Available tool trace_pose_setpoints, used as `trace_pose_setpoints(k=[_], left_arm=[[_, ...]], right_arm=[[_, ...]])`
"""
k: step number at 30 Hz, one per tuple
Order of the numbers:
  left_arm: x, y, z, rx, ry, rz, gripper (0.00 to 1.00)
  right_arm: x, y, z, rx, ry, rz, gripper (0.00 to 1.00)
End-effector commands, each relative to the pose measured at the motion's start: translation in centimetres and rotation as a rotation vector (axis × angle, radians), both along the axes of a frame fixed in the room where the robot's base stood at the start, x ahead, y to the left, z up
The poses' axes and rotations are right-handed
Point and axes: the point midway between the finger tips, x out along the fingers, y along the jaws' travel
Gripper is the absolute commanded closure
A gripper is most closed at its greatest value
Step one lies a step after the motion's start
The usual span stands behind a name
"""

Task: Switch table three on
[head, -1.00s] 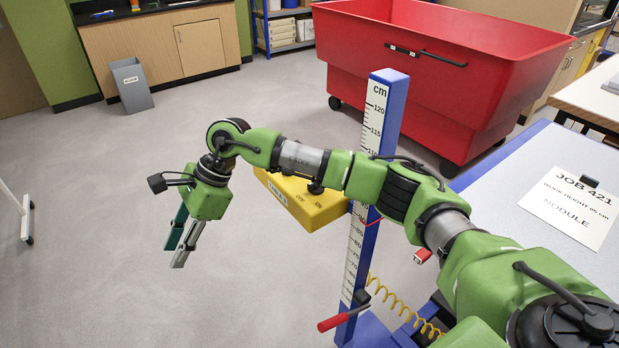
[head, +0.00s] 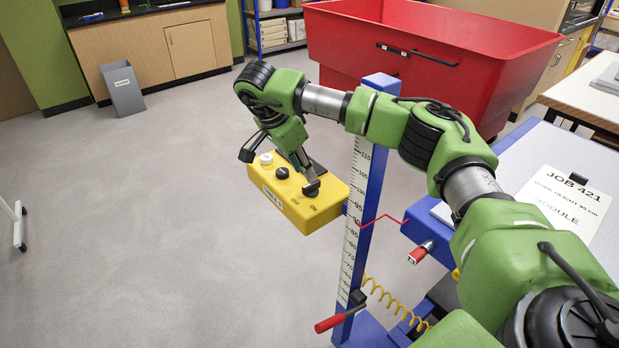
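A yellow control box (head: 285,215) is mounted on the left side of the blue height post (head: 375,190). Its top carries a white knob (head: 266,158), a black knob (head: 282,173) and a dark switch (head: 311,191) near lettering that seems to read OFF and ON. My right gripper (head: 310,180) points down over the box, its fingertips at or just above the dark switch. Its fingers partly hide the box top, and I cannot tell how far apart they are or whether they touch the switch. My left gripper is not in view.
A blue-edged table (head: 515,175) with a JOB 421 sheet (head: 565,195) stands at the right. A large red bin (head: 430,60) stands behind the post. A red-handled crank (head: 335,320) sits low on the post. The floor to the left is largely clear.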

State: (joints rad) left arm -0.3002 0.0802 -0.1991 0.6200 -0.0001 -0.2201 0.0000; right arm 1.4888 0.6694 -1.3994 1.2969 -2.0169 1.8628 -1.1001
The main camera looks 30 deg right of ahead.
Motion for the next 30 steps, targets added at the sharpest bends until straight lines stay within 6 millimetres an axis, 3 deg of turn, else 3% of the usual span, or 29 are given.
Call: trace_pose_setpoints(k=[9, 21, 22, 25, 30], left_arm=[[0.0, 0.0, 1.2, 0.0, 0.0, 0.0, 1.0], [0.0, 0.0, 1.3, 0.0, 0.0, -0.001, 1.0], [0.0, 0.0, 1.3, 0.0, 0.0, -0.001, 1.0], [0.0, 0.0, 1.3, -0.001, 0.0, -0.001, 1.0], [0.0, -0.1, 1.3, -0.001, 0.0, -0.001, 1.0]], right_arm=[[0.1, -1.9, -4.6, 0.002, 0.001, 0.001, 0.74], [0.2, -2.2, -5.5, 0.002, -0.001, 0.0, 0.74], [0.2, -2.2, -5.5, 0.002, -0.001, 0.0, 0.76], [0.2, -2.2, -5.4, 0.002, -0.001, 0.0, 1.0], [0.2, -2.2, -5.4, 0.002, -0.002, 0.001, 1.0]])
